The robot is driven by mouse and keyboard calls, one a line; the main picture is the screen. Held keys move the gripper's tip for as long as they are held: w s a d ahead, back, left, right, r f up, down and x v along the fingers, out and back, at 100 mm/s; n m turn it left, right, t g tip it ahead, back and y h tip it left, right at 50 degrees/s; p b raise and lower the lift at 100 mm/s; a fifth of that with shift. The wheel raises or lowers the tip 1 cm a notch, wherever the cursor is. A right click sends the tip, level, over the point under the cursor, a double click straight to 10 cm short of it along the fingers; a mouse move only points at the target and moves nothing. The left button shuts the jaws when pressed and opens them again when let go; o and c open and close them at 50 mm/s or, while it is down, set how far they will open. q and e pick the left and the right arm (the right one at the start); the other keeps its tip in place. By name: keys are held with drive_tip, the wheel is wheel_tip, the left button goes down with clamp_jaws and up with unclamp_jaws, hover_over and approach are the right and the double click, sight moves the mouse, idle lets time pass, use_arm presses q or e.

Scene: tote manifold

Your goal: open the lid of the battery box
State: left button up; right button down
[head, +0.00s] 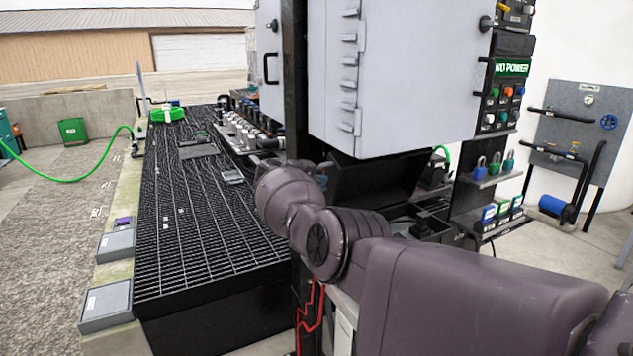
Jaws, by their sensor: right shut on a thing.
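The battery box (432,228) is a black open-topped box low under the grey cabinet, partly hidden behind my right arm. Its lid (375,178) appears as a dark panel, tilted up behind the box opening. My right arm comes in from the right and bends at the wrist in front of the black post. My right gripper (327,168) is small in view, at the left edge of the lid, and shut on it. The exact contact is partly hidden by the wrist. My left gripper is out of view.
A grey cabinet (405,75) hangs directly above the lid, leaving limited room. A black post (294,80) stands just left. Padlocks (495,165) sit on a shelf at right. Black grating (195,215) extends left, and red cable (312,310) hangs below.

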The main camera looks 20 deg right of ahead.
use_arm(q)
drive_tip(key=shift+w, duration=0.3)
use_arm(e)
drive_tip(key=shift+w, duration=0.2)
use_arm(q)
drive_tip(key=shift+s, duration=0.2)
use_arm(e)
drive_tip(key=c, duration=1.1)
unclamp_jaws()
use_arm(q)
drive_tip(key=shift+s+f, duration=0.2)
